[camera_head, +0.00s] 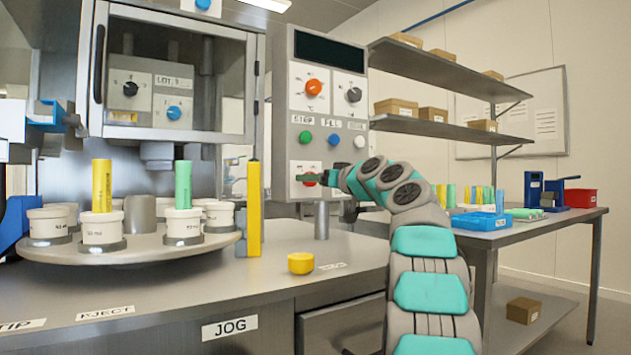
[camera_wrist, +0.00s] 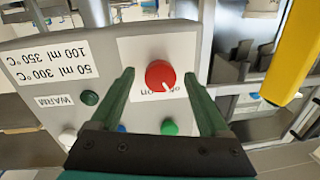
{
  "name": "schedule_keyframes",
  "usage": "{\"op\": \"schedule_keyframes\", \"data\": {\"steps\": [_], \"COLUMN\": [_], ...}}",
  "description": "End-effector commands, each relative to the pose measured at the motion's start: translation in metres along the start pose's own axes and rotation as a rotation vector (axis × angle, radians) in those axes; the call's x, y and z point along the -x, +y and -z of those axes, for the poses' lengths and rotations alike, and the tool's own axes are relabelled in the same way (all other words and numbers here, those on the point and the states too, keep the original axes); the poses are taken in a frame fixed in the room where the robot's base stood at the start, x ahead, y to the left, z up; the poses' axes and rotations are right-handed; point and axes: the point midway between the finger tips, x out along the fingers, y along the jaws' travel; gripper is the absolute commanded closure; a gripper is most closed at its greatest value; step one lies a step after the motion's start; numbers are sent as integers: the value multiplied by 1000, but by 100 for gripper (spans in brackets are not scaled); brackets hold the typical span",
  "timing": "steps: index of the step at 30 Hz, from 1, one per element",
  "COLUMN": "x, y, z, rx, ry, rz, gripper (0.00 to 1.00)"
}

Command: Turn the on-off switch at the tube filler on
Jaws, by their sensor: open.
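The on-off switch is a round red knob on a white plate low on the grey control panel (camera_head: 297,105). In the wrist view the knob (camera_wrist: 160,74) shows a pale pointer mark at its lower right edge, above an upside-down, partly hidden label that seems to read on and off. My gripper (camera_wrist: 159,76) is open, its green fingers on either side of the knob with visible gaps. I cannot tell how deep the fingertips reach. In the head view my gripper (camera_head: 312,178) points left across the switch and hides part of it.
Above the switch are green, blue and white buttons (camera_head: 333,139), an orange-red knob (camera_head: 313,87) and a grey knob (camera_head: 354,95). A yellow post (camera_head: 254,208) stands left of the panel, by the turntable (camera_head: 150,248) with tubes. A yellow button (camera_head: 301,263) sits on the counter.

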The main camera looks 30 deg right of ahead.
Motion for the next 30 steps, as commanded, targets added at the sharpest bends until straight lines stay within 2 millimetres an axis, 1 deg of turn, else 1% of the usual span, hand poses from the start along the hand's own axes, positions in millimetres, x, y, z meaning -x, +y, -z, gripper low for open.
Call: {"op": "schedule_keyframes", "data": {"steps": [1, 2, 22, 30], "x": [0, 0, 0, 0], "y": [0, 0, 0, -1], "z": [0, 0, 0, 0], "rx": [0, 0, 0, -11], "ry": [0, 0, -1, 0], "rz": [0, 0, 0, 2], "gripper": [21, 24, 100, 100]}}
